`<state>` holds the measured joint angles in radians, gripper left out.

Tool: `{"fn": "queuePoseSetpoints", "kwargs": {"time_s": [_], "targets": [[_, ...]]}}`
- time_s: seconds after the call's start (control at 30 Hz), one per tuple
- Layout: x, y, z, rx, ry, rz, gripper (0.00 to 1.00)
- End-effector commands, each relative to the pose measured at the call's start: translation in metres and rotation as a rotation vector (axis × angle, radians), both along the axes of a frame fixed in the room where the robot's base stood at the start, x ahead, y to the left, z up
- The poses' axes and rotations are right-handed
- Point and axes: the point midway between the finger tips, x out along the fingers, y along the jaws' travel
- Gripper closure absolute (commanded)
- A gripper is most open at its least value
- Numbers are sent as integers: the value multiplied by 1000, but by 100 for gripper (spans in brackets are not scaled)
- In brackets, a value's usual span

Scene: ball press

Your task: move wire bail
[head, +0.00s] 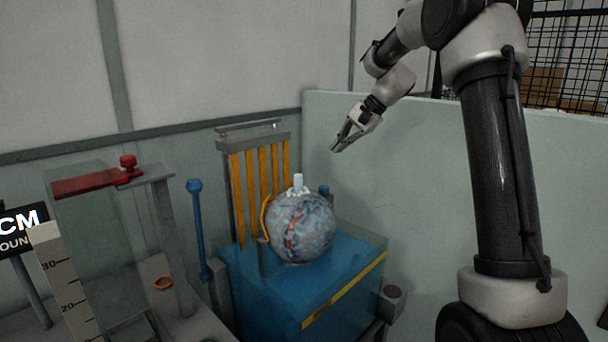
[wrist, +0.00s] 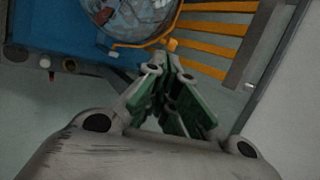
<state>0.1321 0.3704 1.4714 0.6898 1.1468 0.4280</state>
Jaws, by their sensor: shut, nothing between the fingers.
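The wire bail appears to be the thin orange curved wire (head: 264,217) along the left side of the mottled grey-blue and red ball (head: 306,229). The ball rests on the blue press base (head: 262,289) in the head view. In the wrist view the orange wire (wrist: 133,44) curves along the near edge of the ball (wrist: 125,14). My gripper (head: 338,147) is above and to the right of the ball, clear of it. In the wrist view my gripper (wrist: 170,62) has its fingers shut and empty, tips overlapping the wire's right end in the picture; contact cannot be told.
Yellow-orange slats (head: 262,172) stand upright behind the ball. A white piece (head: 298,183) tops the ball. A blue-knobbed lever (head: 198,222) and a red-topped grey frame (head: 165,225) stand left. A pale green panel (head: 420,160) is behind; space above the ball is open.

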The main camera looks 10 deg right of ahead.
Motion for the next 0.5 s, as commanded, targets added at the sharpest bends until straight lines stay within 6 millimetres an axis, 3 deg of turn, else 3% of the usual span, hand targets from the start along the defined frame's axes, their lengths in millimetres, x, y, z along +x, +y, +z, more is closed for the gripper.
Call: {"fn": "queuePoseSetpoints", "kwargs": {"time_s": [0.07,0.27,0.5], "targets": [[5,12,-12,53,-18,-54,100],[22,17,-16,66,-67,-91,100],[37,42,-47,65,-63,-86,100]]}}
